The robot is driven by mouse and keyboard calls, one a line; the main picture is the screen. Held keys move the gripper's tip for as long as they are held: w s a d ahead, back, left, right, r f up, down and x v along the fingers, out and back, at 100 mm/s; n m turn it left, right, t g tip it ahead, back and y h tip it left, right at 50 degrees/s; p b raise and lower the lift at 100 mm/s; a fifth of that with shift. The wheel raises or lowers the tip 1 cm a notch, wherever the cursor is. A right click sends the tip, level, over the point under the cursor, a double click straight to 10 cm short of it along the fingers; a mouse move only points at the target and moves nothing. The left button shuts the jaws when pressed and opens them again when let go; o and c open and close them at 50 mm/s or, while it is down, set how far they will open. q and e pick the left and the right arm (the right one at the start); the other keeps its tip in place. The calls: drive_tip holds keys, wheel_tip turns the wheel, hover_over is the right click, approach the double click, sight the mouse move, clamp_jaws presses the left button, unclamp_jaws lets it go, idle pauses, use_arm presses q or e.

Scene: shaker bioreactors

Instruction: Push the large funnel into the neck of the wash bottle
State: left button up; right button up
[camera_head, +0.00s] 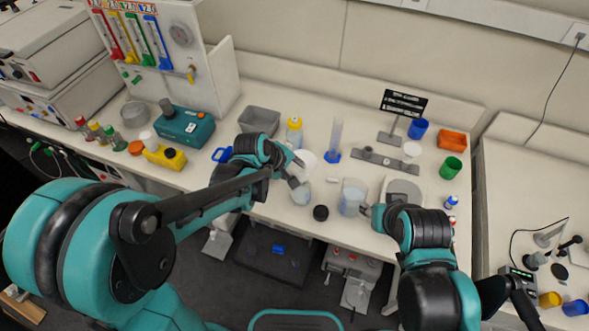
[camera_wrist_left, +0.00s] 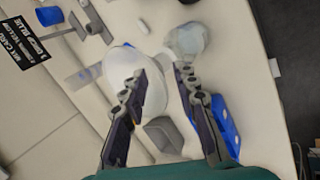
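The large funnel (camera_wrist_left: 118,65) is a wide white shape in the left wrist view. In the head view it shows as a white patch (camera_head: 308,158) partly hidden behind my left gripper (camera_head: 298,174). In the left wrist view my left gripper (camera_wrist_left: 161,76) has its fingers apart. One finger overlaps the funnel; the other stands clear of its visible edge. A bottle with a yellow top (camera_head: 294,132), which looks like the wash bottle, stands upright behind the funnel. My right gripper (camera_head: 366,210) is small beside a clear beaker; its fingers are unclear.
One beaker (camera_head: 300,192) is below my left gripper and another (camera_head: 352,197) is near my right one. A cylinder (camera_head: 336,139) with a blue base and a grey tray (camera_head: 259,121) stand at the back.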

use_arm(q)
drive_tip(key=v, duration=1.2)
drive_tip(key=s+a+f+m+t+y+b, duration=0.1)
drive_tip(key=s+a+f+m+y+b, duration=0.1)
drive_tip(key=s+a+f+m+b, duration=0.3)
drive_tip(key=s+a+f+m+t+y+b, duration=0.1)
drive_tip(key=s+a+f+m+y+b, duration=0.1)
drive_tip(key=s+a+f+m+b, duration=0.3)
wheel_tip(320, 180, down, 6)
drive_tip(key=s+a+b, duration=0.1)
drive_tip(key=b, duration=0.3)
drive_tip(key=shift+s+a, duration=0.3)
drive_tip(key=shift+s, duration=0.1)
